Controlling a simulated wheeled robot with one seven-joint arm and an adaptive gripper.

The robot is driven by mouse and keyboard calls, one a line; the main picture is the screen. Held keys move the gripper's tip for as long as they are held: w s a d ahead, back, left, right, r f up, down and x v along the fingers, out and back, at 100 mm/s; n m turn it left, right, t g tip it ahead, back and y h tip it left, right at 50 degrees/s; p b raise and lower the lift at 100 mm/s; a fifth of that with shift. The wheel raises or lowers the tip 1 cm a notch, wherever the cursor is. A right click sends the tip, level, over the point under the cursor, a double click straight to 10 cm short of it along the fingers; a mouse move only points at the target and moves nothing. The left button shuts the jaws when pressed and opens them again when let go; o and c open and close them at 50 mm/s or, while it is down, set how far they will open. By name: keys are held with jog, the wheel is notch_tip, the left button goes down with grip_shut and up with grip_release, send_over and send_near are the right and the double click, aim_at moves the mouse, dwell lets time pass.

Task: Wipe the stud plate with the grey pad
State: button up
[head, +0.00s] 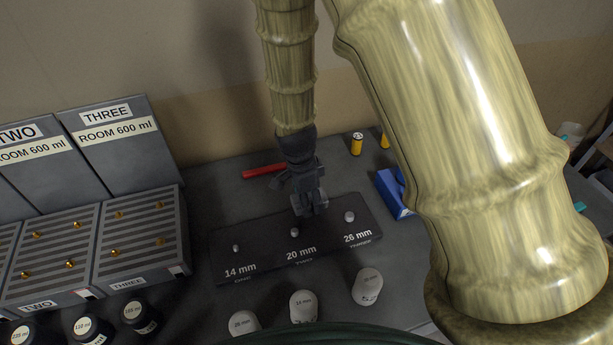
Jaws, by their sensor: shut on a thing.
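The stud plate (270,262) is a dark slab on the grey bench, with three metal studs marked 14 mm, 20 mm and 26 mm. My gripper (312,206) points down over the plate's far edge, between the 20 mm stud (294,232) and the 26 mm stud (349,216). It is shut on a small dark grey piece, which looks like the grey pad; the fingers mostly hide it. I cannot tell whether the pad touches the plate. The 14 mm stud (236,248) stands clear at the left.
A red bar (264,170) lies behind the plate. A blue object (393,194) and a yellow cylinder (357,144) are at the right. Several white-topped caps (304,306) stand in front. Slotted racks (140,240) and dark bottles (140,316) fill the left.

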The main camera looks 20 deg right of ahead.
jog(key=r, duration=0.1)
jog(key=r+p, duration=0.1)
jog(key=shift+s+d+r, duration=0.1)
jog(key=shift+s+r, duration=0.25)
jog(key=shift+s, duration=0.05)
jog(key=shift+r+p, duration=0.4)
jog(key=shift+w+r+p, duration=0.25)
jog(key=shift+r+p, duration=0.25)
jog(key=shift+p, duration=0.05)
jog(key=shift+s+r+p, duration=0.2)
jog(key=shift+r+p, duration=0.5)
jog(key=shift+r, duration=0.35)
jog(key=shift+w+f, duration=0.1)
